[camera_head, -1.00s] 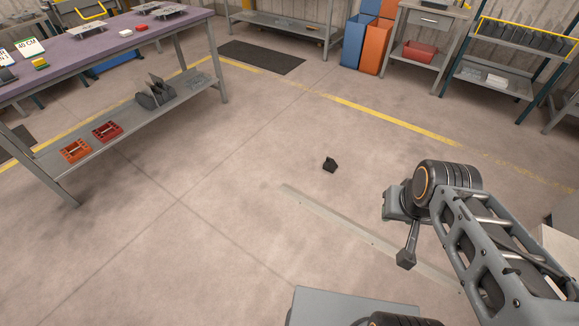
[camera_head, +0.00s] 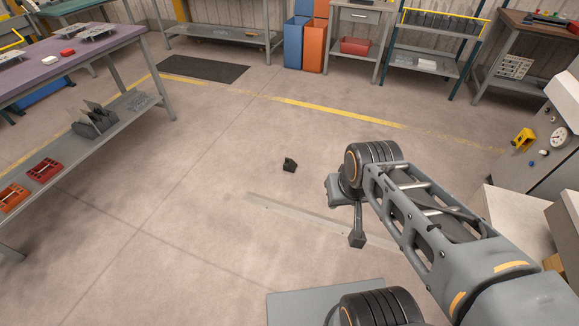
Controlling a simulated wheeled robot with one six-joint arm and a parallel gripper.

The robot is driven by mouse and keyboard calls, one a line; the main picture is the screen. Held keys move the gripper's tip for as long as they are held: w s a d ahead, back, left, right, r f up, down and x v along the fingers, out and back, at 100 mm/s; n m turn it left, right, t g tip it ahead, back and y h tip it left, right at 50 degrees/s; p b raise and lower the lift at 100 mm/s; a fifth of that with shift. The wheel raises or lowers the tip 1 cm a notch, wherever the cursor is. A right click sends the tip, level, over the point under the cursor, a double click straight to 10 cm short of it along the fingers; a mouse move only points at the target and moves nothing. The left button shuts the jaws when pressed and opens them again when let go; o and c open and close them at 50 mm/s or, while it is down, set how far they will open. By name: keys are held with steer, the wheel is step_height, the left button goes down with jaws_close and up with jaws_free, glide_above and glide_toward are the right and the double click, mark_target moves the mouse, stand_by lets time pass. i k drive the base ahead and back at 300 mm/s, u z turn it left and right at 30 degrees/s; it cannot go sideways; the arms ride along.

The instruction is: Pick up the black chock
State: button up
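The black chock (camera_head: 289,165) is a small dark block lying alone on the bare concrete floor, near the middle of the head view. My arm reaches in from the lower right. The end of my arm, with what looks like part of my gripper (camera_head: 356,238), hangs to the right of the chock and nearer to me in the picture. It appears apart from the chock. The fingers cannot be made out clearly, so I cannot tell whether they are open or shut.
The floor around the chock is clear, with a flat strip (camera_head: 310,217) in front of it. A purple-topped workbench (camera_head: 95,42) stands at left. Blue (camera_head: 296,43) and orange (camera_head: 315,47) bins and shelves line the back. A grey machine (camera_head: 550,150) stands at right.

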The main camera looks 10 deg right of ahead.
mark_target(290, 165)
steer(key=z, duration=0.45)
steer(key=k, duration=0.6)
steer(key=z, duration=0.8)
steer(key=k, duration=0.55)
steer(key=z, duration=0.15)
steer(key=i, duration=2.05)
steer(key=u, duration=0.85)
steer(key=i, duration=1.75)
steer(key=u, duration=1.6)
steer(key=i, duration=0.9)
steer(key=u, duration=1.45)
steer(key=i, duration=0.3)
steer(key=u, duration=0.2)
